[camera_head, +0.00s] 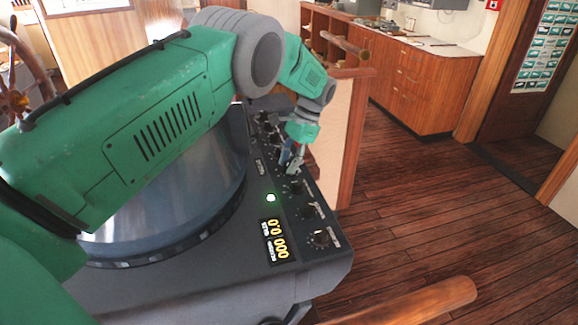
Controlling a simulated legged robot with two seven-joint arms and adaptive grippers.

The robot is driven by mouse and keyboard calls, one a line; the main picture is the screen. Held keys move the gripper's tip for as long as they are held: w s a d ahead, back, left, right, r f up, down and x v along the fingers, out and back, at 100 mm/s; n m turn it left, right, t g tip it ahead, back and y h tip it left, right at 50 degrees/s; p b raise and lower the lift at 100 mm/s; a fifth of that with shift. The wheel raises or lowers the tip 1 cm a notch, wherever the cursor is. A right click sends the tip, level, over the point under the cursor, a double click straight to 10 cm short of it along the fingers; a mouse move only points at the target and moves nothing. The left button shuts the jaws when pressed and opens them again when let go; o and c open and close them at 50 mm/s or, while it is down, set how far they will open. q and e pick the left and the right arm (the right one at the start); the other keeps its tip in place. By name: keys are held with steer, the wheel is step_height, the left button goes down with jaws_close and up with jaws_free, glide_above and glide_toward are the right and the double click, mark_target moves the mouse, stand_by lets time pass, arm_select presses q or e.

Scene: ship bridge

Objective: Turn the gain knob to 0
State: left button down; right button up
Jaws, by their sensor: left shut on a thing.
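A dark console (310,262) fills the lower middle, with a row of black knobs along its right side. My left arm crosses over the console from the left, and my left gripper (291,168) points down at the knob row. It is shut on a knob in the middle of that row; the fingers hide most of this knob, and its label and pointer cannot be read. Nearer knobs in the row (309,211) and (320,239) are free. I cannot tell from the small labels which one is the gain knob. My right gripper is not in view.
A round screen (165,215) is partly behind my arm. A wooden rail (410,302) stands at the lower right. Open wooden floor (440,220) lies to the right.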

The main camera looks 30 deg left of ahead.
arm_select(q)
steer(key=n, duration=0.1)
steer(key=n+h, duration=0.1)
steer(key=n, duration=0.1)
steer(key=shift+w+r+n+b, duration=0.1)
steer(key=shift+w+n+b, duration=0.1)
steer(key=shift+n+b, duration=0.15)
steer(key=n+h, duration=0.1)
steer(key=n, duration=0.2)
steer(key=shift+a+r+n+h, duration=0.1)
steer(key=shift+n+h, duration=0.15)
steer(key=shift+h, duration=0.15)
steer(key=n+h, duration=0.1)
steer(key=n, duration=0.2)
steer(key=shift+n, duration=0.4)
steer(key=shift+n+t+h+p, duration=0.7)
steer(key=shift+n+h+p, duration=0.1)
steer(key=shift+n, duration=1.2)
steer(key=c, duration=1.3)
jaws_free()
steer(key=shift+f, duration=0.2)
